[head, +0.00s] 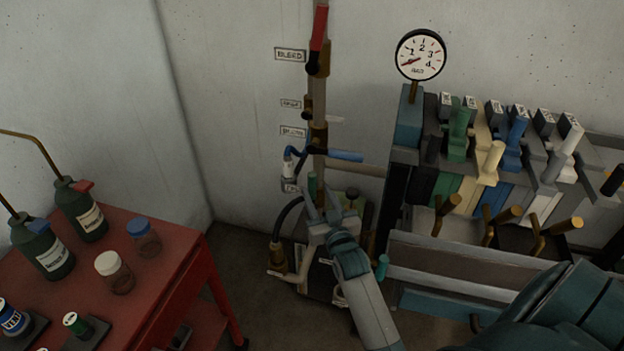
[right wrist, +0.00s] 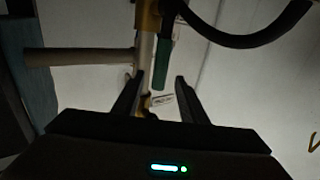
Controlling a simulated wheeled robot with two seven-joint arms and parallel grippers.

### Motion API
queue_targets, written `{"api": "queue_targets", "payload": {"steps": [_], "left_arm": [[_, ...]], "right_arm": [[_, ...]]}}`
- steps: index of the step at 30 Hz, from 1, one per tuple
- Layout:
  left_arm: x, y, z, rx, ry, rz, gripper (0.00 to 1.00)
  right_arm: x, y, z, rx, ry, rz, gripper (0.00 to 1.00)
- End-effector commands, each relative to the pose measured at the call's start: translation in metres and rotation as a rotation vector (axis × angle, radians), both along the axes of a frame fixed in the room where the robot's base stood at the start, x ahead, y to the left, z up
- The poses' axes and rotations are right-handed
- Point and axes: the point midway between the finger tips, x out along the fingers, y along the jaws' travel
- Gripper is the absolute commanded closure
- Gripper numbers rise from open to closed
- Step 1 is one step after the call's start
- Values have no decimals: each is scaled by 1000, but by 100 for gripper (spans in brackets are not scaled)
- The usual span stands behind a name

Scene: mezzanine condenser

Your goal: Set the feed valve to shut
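A vertical pipe (head: 319,165) on the back wall carries several valves. A red lever (head: 318,38) is near the "BLEED" label (head: 290,54), and a blue lever (head: 345,156) points right lower down. A green handle (head: 312,184) is at the lower pipe; it also shows in the right wrist view (right wrist: 162,64). No label reads clearly as "feed", so I cannot tell which valve that is. My right gripper (head: 322,200) is open just below the green handle. In the right wrist view the handle's end lies near the gap between the fingers (right wrist: 156,95); contact is not visible. My left gripper is not in view.
A round gauge (head: 420,54) stands above a bank of coloured levers (head: 490,150) at the right. A black hose (head: 284,217) curves beside the pipe's lower end. A red cart (head: 170,272) with bottles and jars stands at the left. Floor shows between cart and pipe.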

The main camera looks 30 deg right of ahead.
Motion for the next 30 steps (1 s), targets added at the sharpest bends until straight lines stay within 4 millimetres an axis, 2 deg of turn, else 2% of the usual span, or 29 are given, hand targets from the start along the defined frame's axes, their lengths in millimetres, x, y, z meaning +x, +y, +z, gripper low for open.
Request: {"api": "queue_targets", "payload": {"steps": [4,10,15,24,29,30], "left_arm": [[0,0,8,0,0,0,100],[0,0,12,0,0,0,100],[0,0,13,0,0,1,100],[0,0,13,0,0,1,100],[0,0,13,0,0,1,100],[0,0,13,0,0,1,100]], "right_arm": [[26,-7,3,0,-1,0,61],[47,-13,1,0,-1,0,61],[54,-15,0,0,0,0,61],[55,-15,0,0,0,0,61],[55,-15,0,0,0,0,100],[55,-15,0,0,0,0,100]]}}
